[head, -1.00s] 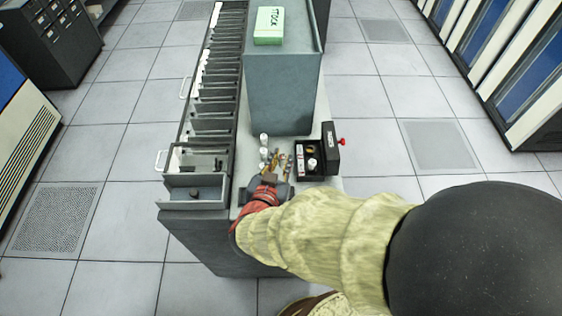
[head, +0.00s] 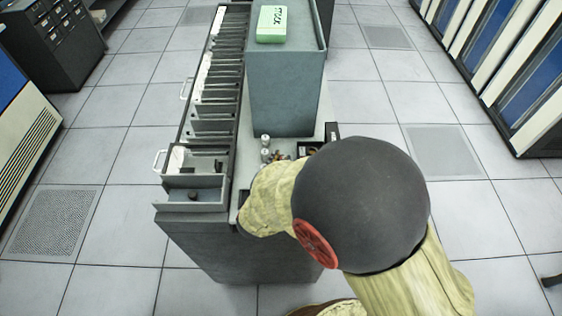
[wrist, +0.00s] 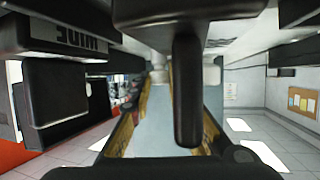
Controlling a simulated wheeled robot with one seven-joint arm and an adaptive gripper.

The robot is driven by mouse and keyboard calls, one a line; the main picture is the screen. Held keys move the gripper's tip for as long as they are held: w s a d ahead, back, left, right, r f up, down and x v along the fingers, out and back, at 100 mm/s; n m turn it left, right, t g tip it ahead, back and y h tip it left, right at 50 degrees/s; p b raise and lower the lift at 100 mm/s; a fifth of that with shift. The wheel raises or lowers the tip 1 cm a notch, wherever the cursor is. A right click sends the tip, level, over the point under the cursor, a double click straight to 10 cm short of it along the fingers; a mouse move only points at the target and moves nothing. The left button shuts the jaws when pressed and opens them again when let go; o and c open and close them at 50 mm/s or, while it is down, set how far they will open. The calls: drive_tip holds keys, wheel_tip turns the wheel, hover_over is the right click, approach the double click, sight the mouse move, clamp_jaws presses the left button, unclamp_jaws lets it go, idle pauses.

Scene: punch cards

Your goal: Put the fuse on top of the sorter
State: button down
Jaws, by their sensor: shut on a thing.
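The sorter is a long grey machine with a row of card slots (head: 213,85) and a tall blue-grey block (head: 285,95). A green-topped box (head: 272,24) lies on the block's top. In the head view my arm hides my gripper, low over the sorter's near end. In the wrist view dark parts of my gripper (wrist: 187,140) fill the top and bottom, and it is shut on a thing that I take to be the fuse. Its outline is not clear there. Small metal and white pieces (head: 265,145) stand beside my arm, partly hidden.
An open drawer (head: 193,193) juts from the sorter's near left. A black box (head: 331,131) on the near shelf is mostly hidden by my arm. Blue-and-white cabinets (head: 500,60) stand at the right. Tiled floor around the sorter is clear.

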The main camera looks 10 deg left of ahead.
drive_tip(key=shift+r, duration=0.1)
drive_tip(key=c, duration=2)
unclamp_jaws()
drive_tip(key=shift+o, duration=0.2)
drive_tip(key=shift+s+r, duration=0.1)
drive_tip(key=p+v, duration=0.2)
drive_tip(key=v, duration=0.9)
drive_tip(key=shift+s, duration=0.4)
drive_tip(key=shift+w+r, duration=0.1)
